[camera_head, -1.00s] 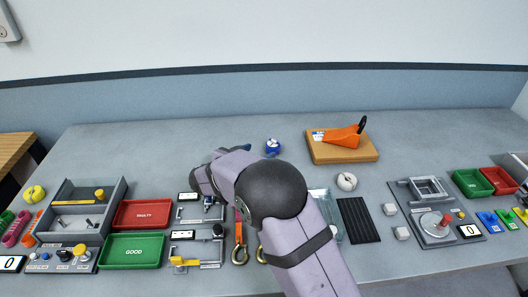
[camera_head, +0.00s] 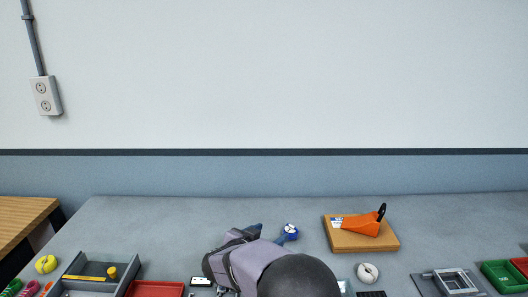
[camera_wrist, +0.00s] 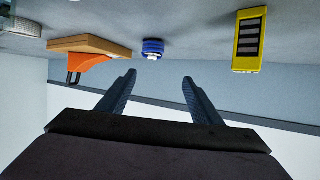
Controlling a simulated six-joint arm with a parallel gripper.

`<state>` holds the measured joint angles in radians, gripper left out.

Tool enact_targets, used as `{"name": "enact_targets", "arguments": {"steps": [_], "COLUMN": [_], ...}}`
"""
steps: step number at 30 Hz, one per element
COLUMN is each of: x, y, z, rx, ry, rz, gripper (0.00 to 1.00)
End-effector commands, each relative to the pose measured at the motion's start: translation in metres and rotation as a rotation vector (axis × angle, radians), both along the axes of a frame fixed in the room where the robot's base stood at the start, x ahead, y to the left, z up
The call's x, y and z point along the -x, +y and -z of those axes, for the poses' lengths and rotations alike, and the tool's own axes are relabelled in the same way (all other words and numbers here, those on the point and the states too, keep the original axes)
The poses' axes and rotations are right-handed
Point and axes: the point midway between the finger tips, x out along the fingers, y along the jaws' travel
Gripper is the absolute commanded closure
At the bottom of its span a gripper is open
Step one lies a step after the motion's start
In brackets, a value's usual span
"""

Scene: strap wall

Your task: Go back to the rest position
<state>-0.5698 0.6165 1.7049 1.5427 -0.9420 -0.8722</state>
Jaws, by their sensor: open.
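My gripper (camera_wrist: 160,84) shows in the wrist view with its two dark fingers apart and nothing between them. That view is upside down, with the table at the top. In the head view my arm rises from the bottom middle, and the gripper end is mostly hidden behind my own links. A blue round item (camera_head: 290,231) stands on the table close to the right of my wrist; it also shows in the wrist view (camera_wrist: 153,48), apart from the fingers.
A wooden board (camera_head: 362,239) with an orange tool (camera_head: 362,223) lies to the right. A white roll (camera_head: 367,273) is in front of it. A grey tray (camera_head: 96,275) and red tray (camera_head: 155,289) are left. A yellow block (camera_wrist: 249,38) shows in the wrist view. The back table is clear.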

Motion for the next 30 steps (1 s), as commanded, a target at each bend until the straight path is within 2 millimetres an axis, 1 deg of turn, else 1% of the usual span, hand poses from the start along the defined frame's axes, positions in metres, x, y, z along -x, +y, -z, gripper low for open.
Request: {"name": "enact_targets", "arguments": {"steps": [1,3,6,8,9,11,14,17,18,20,21,23,24,27,30], "x": [-0.004,-0.009,-0.009,-0.003,0.004,0.018,0.054,0.101,0.123,0.159,0.184,0.219,0.241,0.287,0.322], "y": [-0.003,-0.002,0.001,0.002,0.003,0.003,-0.002,-0.014,-0.021,-0.035,-0.044,-0.06,-0.069,-0.092,-0.11], "z": [-0.023,-0.044,-0.075,-0.092,-0.101,-0.111,-0.122,-0.13,-0.132,-0.135,-0.136,-0.138,-0.14,-0.145,-0.149], "rx": [-0.017,-0.049,-0.102,-0.135,-0.156,-0.186,-0.228,-0.261,-0.271,-0.282,-0.287,-0.291,-0.291,-0.287,-0.279], "ry": [-0.009,-0.012,0.006,0.035,0.065,0.12,0.243,0.398,0.467,0.577,0.651,0.756,0.819,0.954,1.054], "rz": [-0.032,-0.104,-0.228,-0.305,-0.356,-0.425,-0.521,-0.586,-0.601,-0.613,-0.614,-0.605,-0.594,-0.559,-0.524], "gripper": [0.41,0.41,0.41,0.41,0.41,0.41,0.41,0.41,0.41,0.41,0.41,0.41,0.41,0.41,0.41]}}
